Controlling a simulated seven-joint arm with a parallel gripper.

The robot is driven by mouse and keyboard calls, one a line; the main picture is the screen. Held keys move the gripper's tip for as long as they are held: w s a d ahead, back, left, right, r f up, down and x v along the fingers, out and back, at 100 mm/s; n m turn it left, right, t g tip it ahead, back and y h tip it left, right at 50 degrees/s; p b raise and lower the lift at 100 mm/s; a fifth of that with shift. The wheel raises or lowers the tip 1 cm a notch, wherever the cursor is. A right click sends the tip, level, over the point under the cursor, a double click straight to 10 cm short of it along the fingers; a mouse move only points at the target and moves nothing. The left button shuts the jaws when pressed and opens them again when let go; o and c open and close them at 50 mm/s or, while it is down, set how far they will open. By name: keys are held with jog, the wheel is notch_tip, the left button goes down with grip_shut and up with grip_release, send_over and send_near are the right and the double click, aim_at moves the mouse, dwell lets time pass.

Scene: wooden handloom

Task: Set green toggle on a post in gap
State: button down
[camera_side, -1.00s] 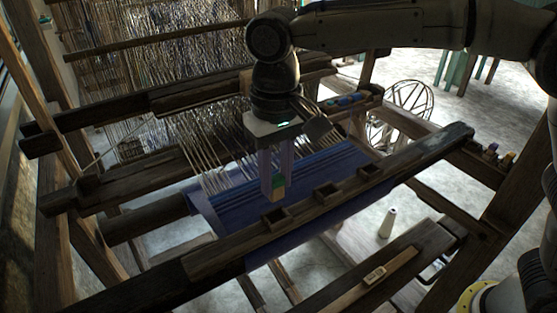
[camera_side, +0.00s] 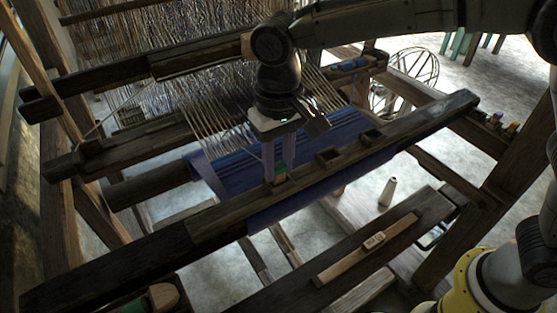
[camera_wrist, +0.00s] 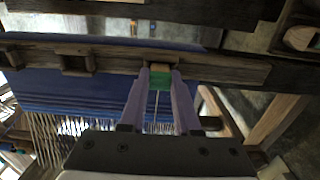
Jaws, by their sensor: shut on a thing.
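My gripper (camera_side: 273,176) is shut on a small green toggle (camera_side: 280,169) over the dark front beam (camera_side: 230,206) of the loom. The toggle also shows between the two pale fingers in the wrist view (camera_wrist: 159,85), with a tan wooden part (camera_wrist: 159,71) at its far end. Square wooden holders sit along the beam; one is bare in the middle (camera_side: 328,158) and another to the right (camera_side: 371,137). The fingers and toggle are at the leftmost holder and largely hide it. I cannot tell whether the toggle touches it or sits in it.
Blue cloth (camera_side: 235,170) and warp threads lie behind the beam. A front plank (camera_side: 340,250) carries a wooden strip with a small pale block (camera_side: 374,240). A white cone (camera_side: 388,191) stands on the right. Small coloured items lie on the right rail (camera_side: 497,122).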

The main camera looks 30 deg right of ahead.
jog(key=shift+f, duration=0.25)
jog(key=c, duration=0.5)
grip_release()
jog(key=shift+c, duration=0.2)
notch_tip(320, 180, up, 20)
jog(key=shift+f, duration=0.1)
